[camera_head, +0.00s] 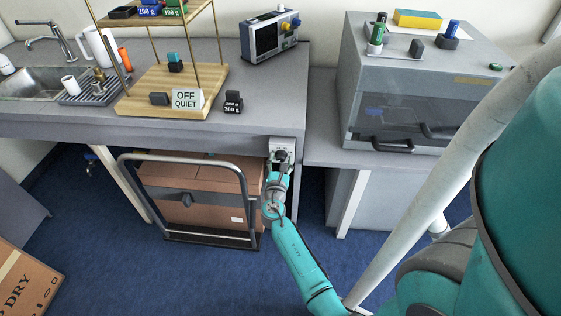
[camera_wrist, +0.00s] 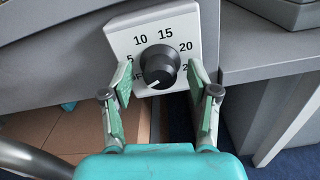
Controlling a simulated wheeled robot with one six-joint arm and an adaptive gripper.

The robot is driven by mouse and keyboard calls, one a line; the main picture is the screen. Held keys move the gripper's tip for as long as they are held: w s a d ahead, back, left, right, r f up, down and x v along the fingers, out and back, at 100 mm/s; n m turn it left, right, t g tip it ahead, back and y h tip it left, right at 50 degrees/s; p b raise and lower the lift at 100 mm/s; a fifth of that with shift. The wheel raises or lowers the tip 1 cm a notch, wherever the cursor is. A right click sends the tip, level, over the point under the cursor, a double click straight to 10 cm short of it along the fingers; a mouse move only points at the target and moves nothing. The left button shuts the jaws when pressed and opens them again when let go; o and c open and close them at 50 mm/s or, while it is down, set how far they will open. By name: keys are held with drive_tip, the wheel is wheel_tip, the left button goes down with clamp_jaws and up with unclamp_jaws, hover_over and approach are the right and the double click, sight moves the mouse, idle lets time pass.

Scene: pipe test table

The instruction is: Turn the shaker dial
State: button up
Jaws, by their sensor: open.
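The shaker dial (camera_wrist: 160,66) is a round black knob with a white pointer mark on a pale panel (camera_wrist: 183,21) printed with 5, 10, 15, 20 and partly hidden marks. The pointer is toward the lower left, near the partly hidden mark there. My gripper (camera_wrist: 163,75) is open in the wrist view, with one finger on each side of the knob; I cannot tell whether they touch it. In the head view the pale panel (camera_head: 282,143) is on the table's front edge, and my gripper (camera_head: 279,160) is in front of it, hiding much of the knob.
A cart (camera_head: 188,198) with cardboard boxes stands under the table, left of my arm. A grey cabinet with a dark glass front (camera_head: 400,110) stands at the right. A wooden shelf with an OFF QUIET sign (camera_head: 186,99) and an oscilloscope (camera_head: 268,38) are on the table.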

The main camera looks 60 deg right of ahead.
drive_tip(key=shift+c, duration=0.3)
clamp_jaws()
